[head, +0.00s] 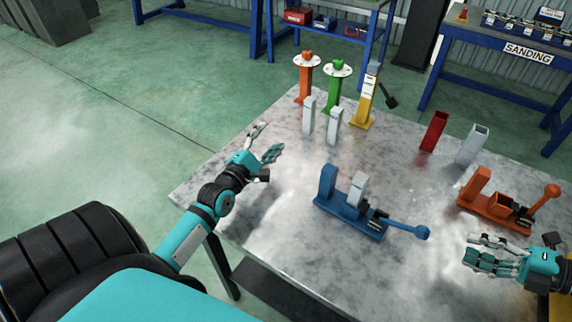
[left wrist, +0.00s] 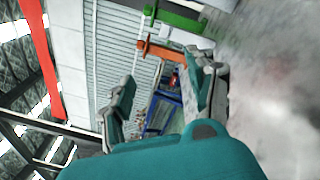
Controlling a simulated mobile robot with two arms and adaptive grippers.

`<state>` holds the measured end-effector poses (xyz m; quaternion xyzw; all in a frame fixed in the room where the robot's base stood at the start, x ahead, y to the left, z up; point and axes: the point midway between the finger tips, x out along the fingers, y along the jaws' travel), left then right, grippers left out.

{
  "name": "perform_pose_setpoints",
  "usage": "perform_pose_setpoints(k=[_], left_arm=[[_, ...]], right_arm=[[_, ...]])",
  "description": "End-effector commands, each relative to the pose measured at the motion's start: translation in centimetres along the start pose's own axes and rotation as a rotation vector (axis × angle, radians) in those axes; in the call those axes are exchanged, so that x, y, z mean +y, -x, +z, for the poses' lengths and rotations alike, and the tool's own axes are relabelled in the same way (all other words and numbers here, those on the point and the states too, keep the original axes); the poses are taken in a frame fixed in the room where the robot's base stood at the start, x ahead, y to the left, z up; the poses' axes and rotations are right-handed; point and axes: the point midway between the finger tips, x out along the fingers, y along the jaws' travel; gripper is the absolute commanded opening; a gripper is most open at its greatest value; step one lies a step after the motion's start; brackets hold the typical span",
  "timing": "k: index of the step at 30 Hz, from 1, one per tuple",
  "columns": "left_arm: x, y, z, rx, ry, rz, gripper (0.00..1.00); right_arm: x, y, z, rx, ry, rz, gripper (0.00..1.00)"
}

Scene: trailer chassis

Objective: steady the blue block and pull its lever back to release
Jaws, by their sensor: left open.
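The blue block (head: 328,184) stands upright at the left end of a blue fixture base (head: 345,212) on the table. A grey upright block (head: 356,190) stands beside it on the same base. The blue lever (head: 405,229) extends right from the base and ends in a round knob (head: 423,233). My left gripper (head: 268,141) is open and empty, above the table's left edge, left of and behind the blue block. My right gripper (head: 474,252) is to the right of the knob, apart from it; its fingers are too unclear to judge. The left wrist view does not show the blue fixture.
An orange lever fixture (head: 493,209) stands at right, near my right gripper. Orange (head: 305,82), green (head: 334,94) and yellow (head: 366,105) posts stand at the back, with grey blocks before them. Red (head: 434,132) and grey (head: 472,145) holders stand back right. The table (head: 280,225) is clear left of the fixture.

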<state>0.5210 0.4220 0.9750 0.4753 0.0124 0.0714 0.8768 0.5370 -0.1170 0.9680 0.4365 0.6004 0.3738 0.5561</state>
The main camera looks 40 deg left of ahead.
Motion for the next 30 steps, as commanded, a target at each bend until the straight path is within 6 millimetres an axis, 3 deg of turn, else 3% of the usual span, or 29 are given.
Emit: perform_pose_setpoints(k=[1,3,6,12,16,19,22,30], left_arm=[[-1.8,1.2,2.4,-0.053,0.117,0.001,0.58],[-4.2,3.4,5.1,-0.111,0.283,-0.011,0.58],[-7.4,7.5,7.7,-0.143,0.497,-0.054,0.58],[-11.7,14.7,9.9,-0.093,0.829,-0.126,0.58],[-12.9,17.4,10.3,-0.047,0.946,-0.144,0.58],[-13.4,18.2,10.4,-0.027,0.987,-0.148,0.58],[-13.5,17.7,10.5,-0.023,0.997,-0.147,0.58],[-14.0,13.0,10.9,-0.026,0.996,-0.145,0.58]], right_arm=[[0.0,0.0,0.0,0.000,0.000,0.000,0.38],[0.0,0.0,0.0,0.000,0.000,0.000,0.38],[0.0,0.0,0.0,0.000,0.000,0.000,0.38],[0.0,0.0,0.0,0.000,0.000,0.000,0.38],[0.0,0.0,0.0,0.000,0.000,0.000,0.38],[0.0,0.0,0.0,0.000,0.000,0.000,0.38],[0.0,0.0,0.0,0.000,0.000,0.000,0.38],[0.0,0.0,0.0,0.000,0.000,0.000,0.38]])
